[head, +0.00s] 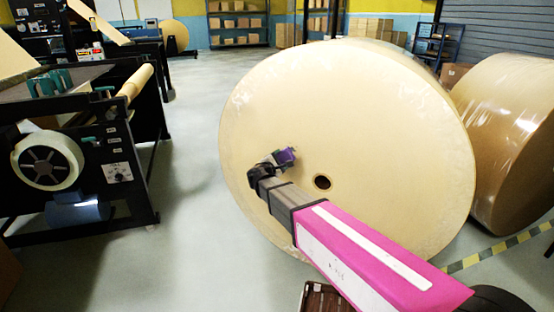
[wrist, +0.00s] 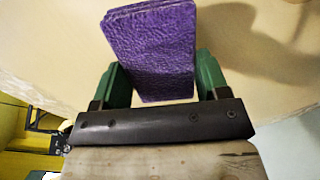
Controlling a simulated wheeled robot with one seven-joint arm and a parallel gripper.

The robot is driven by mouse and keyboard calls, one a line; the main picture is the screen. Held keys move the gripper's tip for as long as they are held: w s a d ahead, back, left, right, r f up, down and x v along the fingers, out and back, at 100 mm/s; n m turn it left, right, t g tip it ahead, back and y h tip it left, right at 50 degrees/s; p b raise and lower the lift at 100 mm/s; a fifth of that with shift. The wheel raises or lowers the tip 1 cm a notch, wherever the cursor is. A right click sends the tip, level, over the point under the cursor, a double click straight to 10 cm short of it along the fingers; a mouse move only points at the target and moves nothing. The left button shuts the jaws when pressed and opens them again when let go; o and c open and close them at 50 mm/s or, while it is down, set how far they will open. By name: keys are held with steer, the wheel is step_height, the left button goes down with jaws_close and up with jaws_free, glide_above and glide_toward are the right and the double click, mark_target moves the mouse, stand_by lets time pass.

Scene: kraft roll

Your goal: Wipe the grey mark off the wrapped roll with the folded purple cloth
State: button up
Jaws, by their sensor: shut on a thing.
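The wrapped roll (head: 350,110) stands on edge in the middle of the head view, its pale round face with a dark core hole toward me. My gripper (head: 280,160) is in front of the face, up and left of the hole. It is shut on the folded purple cloth (wrist: 150,50), which sticks out past the green fingers in the wrist view. The cloth is close against the roll face; I cannot tell whether it touches. I see no clear grey mark in either view; my gripper and the cloth hide part of the face.
A second wrapped roll (head: 510,130) stands close on the right. A black machine (head: 130,150) with a small roll stands at the left. Yellow-black floor tape (head: 500,247) runs at lower right. The grey floor (head: 190,190) between machine and roll is clear.

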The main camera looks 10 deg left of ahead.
mark_target(300, 152)
steer(key=shift+n+t+y, duration=0.3)
steer(key=shift+n+y, duration=0.1)
steer(key=shift+y, duration=0.1)
steer(key=shift+w+a+f, duration=0.1)
steer(key=shift+w+a, duration=0.1)
steer(key=shift+w, duration=0.75)
steer(key=shift+w+a+f, duration=0.1)
steer(key=shift+w+a, duration=0.1)
steer(key=shift+w, duration=0.75)
steer(key=shift+w+a, duration=0.2)
steer(key=shift+w, duration=0.75)
steer(key=shift+x, duration=1.05)
steer(key=shift+s+d, duration=0.15)
steer(key=shift+s+d, duration=0.25)
steer(key=shift+d, duration=0.9)
steer(key=shift+s+d, duration=0.25)
steer(key=shift+d, duration=0.9)
steer(key=shift+s+d, duration=0.25)
steer(key=shift+d, duration=0.9)
steer(key=w+a, duration=0.1)
steer(key=a, duration=0.6)
steer(key=shift+w+a, duration=0.15)
steer(key=shift+w, duration=0.25)
